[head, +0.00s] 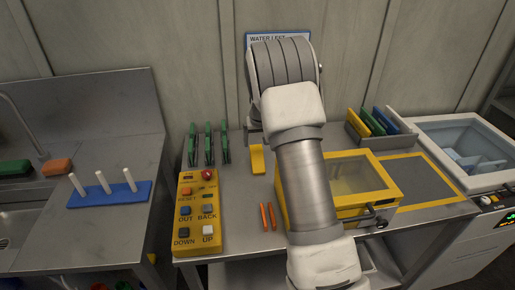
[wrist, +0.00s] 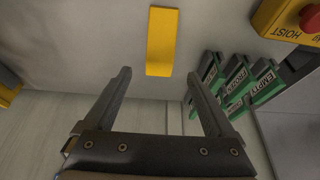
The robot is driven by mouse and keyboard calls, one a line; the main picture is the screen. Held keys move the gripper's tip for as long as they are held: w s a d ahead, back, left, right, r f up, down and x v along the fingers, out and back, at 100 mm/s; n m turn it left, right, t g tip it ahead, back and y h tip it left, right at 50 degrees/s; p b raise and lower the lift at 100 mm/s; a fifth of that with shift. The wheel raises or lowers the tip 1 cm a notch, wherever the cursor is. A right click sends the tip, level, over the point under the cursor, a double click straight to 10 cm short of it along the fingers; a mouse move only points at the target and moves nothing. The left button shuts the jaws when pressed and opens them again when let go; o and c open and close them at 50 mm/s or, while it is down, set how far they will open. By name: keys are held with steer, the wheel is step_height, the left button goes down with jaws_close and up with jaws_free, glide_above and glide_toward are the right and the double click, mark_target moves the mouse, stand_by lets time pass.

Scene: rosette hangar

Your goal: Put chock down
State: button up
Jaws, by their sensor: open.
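The yellow chock (head: 257,159) lies on the grey bench top, left of my arm in the head view. In the wrist view the chock (wrist: 161,41) is a plain yellow block just beyond my fingertips, in line with the gap between them. My gripper (wrist: 158,74) is open, with its two dark fingers spread wide and nothing between them. In the head view my arm mostly hides the gripper. I cannot tell how high the fingertips are above the bench.
Several green labelled holders (head: 208,145) stand left of the chock. A yellow hoist control box (head: 199,225) is in front of them. Two orange sticks (head: 268,216) lie near the bench front. A yellow-framed box (head: 365,190) stands right, partly behind my arm.

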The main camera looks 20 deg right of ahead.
steer(key=s+a+r+y, duration=0.1)
steer(key=s+a+r, duration=0.3)
steer(key=s+r, duration=0.55)
steer(key=s+a+r, duration=0.4)
steer(key=s+r, duration=0.4)
steer(key=r, duration=0.2)
steer(key=s+a+r+n, duration=0.1)
steer(key=s+a, duration=0.1)
steer(key=s, duration=0.9)
steer(key=s+a+n+t, duration=0.1)
steer(key=s+a, duration=0.2)
steer(key=s, duration=0.8)
steer(key=shift+s+r, duration=0.3)
steer(key=shift+r, duration=0.1)
